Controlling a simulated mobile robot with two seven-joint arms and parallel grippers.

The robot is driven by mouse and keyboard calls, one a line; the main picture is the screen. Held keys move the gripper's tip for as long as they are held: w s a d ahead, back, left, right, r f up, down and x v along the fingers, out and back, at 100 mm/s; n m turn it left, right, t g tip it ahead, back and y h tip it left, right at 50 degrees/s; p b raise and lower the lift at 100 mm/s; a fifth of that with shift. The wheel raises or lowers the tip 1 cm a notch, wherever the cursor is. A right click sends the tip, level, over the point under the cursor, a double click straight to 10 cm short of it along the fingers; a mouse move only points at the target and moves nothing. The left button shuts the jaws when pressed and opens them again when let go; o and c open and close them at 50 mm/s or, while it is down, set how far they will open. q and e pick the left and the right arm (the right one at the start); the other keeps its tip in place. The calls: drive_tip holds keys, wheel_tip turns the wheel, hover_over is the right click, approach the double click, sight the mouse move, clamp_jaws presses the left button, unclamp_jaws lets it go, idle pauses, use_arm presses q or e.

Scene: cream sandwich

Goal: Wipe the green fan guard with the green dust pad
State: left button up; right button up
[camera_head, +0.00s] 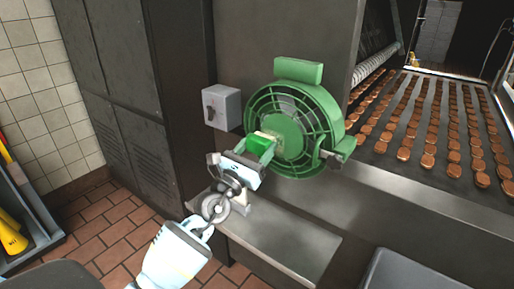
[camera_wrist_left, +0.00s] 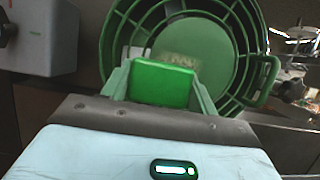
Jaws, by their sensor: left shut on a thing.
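The green fan guard (camera_head: 327,110) is a round cage with ribs and a solid hub, mounted upright on the dark machine wall. It also fills the upper part of the left wrist view (camera_wrist_left: 244,30). My left gripper (camera_head: 259,148) is shut on the green dust pad (camera_head: 256,145), a small block between its two green fingers. The pad (camera_wrist_left: 162,84) is in front of the guard's lower left part. I cannot tell whether it touches the guard. A pale brownish patch shows on the hub just above the pad in the wrist view. My right gripper is not in view.
A grey switch box (camera_head: 221,107) is on the wall left of the guard. A metal ledge (camera_head: 285,240) lies below. A conveyor (camera_head: 440,150) with rows of round brown biscuits is at the right. A cart with yellow items (camera_head: 12,236) stands far left.

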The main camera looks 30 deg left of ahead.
sight(279, 140)
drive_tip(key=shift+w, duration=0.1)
use_arm(q)
drive_tip(key=shift+s+d+r+p, duration=0.1)
drive_tip(key=shift+d+p, duration=0.15)
drive_tip(key=shift+d, duration=0.3)
drive_tip(key=shift+s+d+r+p, duration=0.1)
drive_tip(key=shift+d+p, duration=0.15)
drive_tip(key=shift+d, duration=0.3)
drive_tip(key=shift+s+d, duration=0.1)
drive_tip(key=shift+d, duration=0.5)
drive_tip(key=shift+d+f, duration=0.2)
drive_tip(key=shift+d, duration=0.1)
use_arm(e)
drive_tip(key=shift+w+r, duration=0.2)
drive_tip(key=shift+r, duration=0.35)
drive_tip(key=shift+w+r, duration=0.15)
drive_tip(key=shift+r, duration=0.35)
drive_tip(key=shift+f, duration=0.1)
use_arm(q)
drive_tip(key=shift+w+a+f, duration=0.1)
drive_tip(key=shift+w+a, duration=0.05)
drive_tip(key=shift+a, duration=0.6)
drive_tip(key=shift+w+a, duration=0.1)
drive_tip(key=shift+a, duration=0.6)
drive_tip(key=shift+a+b, duration=0.4)
drive_tip(key=shift+a, duration=0.2)
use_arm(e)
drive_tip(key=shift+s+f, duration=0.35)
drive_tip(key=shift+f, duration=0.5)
